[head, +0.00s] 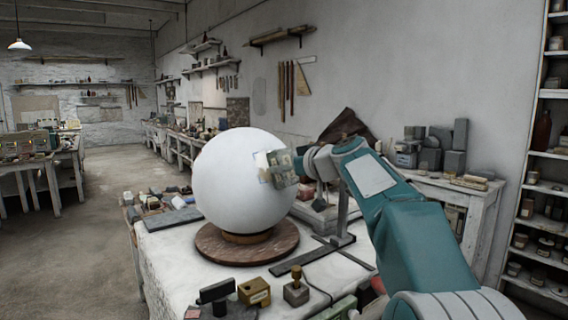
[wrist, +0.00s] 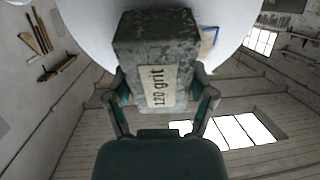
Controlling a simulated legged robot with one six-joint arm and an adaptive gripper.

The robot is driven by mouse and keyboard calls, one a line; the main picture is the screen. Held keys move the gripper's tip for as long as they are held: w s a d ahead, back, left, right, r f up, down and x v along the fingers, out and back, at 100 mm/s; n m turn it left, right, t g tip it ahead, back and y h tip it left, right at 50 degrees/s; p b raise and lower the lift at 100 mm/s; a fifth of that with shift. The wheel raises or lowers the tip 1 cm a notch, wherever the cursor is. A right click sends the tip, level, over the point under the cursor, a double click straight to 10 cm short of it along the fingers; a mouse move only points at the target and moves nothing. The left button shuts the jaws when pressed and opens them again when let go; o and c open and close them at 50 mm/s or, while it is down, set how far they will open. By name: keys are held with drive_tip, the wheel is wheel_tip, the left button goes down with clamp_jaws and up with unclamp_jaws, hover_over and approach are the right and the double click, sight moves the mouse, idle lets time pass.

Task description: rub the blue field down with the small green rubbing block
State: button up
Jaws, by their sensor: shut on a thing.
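A large white plaster sphere (head: 238,185) sits on a round wooden stand (head: 215,245) on the table. My gripper (head: 288,168) is at the sphere's right side. In the wrist view my gripper (wrist: 162,98) is shut on a dark grey speckled block (wrist: 150,48) labelled "120 grit"; its sides look grey rather than clearly green. The sphere fills the top of that view (wrist: 85,20), behind the block. I cannot tell whether block and sphere touch. A small blue-edged patch (wrist: 208,40) shows on the sphere beside the block; a pale patch (head: 262,165) shows left of my gripper. The rest is hidden.
At the table's front stand a dark block (head: 216,293), an ochre block (head: 254,291) and a grey knobbed block (head: 296,290). A green piece (head: 336,309) lies at the front edge. A metal stand (head: 342,225) rises right of the sphere. Several small items crowd the left.

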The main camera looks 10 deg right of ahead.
drive_tip(key=shift+s+d+f, duration=0.15)
drive_tip(key=shift+s+f, duration=0.05)
drive_tip(key=shift+f, duration=0.35)
drive_tip(key=shift+s+d+f, duration=0.1)
drive_tip(key=shift+s+f, duration=0.05)
drive_tip(key=shift+f, duration=0.35)
drive_tip(key=shift+w+a+r, duration=0.15)
drive_tip(key=shift+w+r, duration=0.1)
drive_tip(key=shift+r, duration=0.45)
drive_tip(key=shift+w+a+r, duration=0.15)
drive_tip(key=shift+w+r, duration=0.05)
drive_tip(key=shift+r, duration=0.45)
drive_tip(key=shift+w+a+r, duration=0.15)
drive_tip(key=shift+w+r, duration=0.1)
drive_tip(key=shift+r, duration=0.45)
drive_tip(key=shift+s+d+f, duration=0.5)
drive_tip(key=shift+s+f, duration=0.25)
drive_tip(key=shift+s, duration=0.15)
drive_tip(key=shift+v, duration=1.25)
drive_tip(key=shift+r, duration=0.25)
